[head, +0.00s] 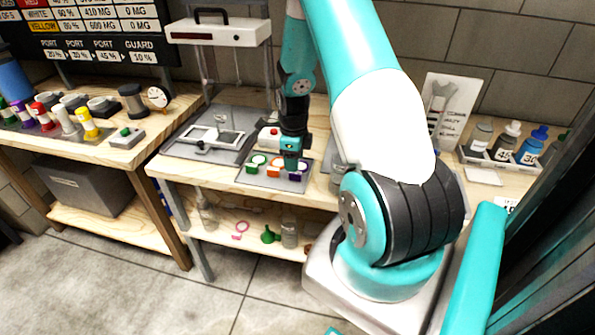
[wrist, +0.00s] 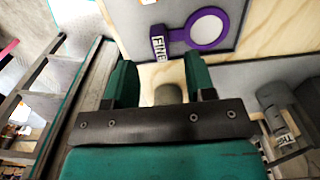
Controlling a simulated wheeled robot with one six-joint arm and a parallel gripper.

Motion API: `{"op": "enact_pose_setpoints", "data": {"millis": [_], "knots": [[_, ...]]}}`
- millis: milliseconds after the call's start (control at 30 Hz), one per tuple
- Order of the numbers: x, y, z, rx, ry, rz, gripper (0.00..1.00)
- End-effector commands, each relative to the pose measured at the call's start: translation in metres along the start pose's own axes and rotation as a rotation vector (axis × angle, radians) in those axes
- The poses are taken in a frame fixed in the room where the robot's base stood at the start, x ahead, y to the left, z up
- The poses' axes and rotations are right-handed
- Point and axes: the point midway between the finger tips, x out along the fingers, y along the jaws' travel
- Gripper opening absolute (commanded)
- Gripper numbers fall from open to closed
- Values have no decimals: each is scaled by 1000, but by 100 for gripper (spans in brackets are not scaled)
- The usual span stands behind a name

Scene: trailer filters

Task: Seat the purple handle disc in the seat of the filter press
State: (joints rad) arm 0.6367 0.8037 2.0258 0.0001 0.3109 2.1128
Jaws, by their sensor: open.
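The purple handle disc (wrist: 207,27) is a purple ring with a pale centre and a short handle labelled "FINE". It lies flat on a grey mat (wrist: 237,8) and is beyond my fingertips in the wrist view. In the head view the purple disc (head: 298,176) is at the right end of a row, just below my gripper (head: 291,166). My gripper is open and empty; its two teal fingers (wrist: 162,78) show apart in the wrist view. A grey plate with a white frame (head: 213,136) stands to the left; I cannot tell whether it is the filter press.
A green disc (head: 257,161) and an orange disc (head: 274,168) lie beside the purple one. A red-buttoned box (head: 269,137) stands behind them. A white box on posts (head: 218,31) rises at the back left. Bottles (head: 530,146) stand in a tray at right.

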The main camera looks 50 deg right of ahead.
Motion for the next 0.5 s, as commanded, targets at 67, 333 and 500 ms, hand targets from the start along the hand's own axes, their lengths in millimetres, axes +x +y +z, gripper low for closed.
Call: {"op": "enact_pose_setpoints", "data": {"millis": [67, 333, 500], "knots": [[10, 2, -3, 1, 3, 5, 50], [44, 1, -5, -1, 1, 2, 50], [46, 1, -4, -1, 0, 0, 50]]}}
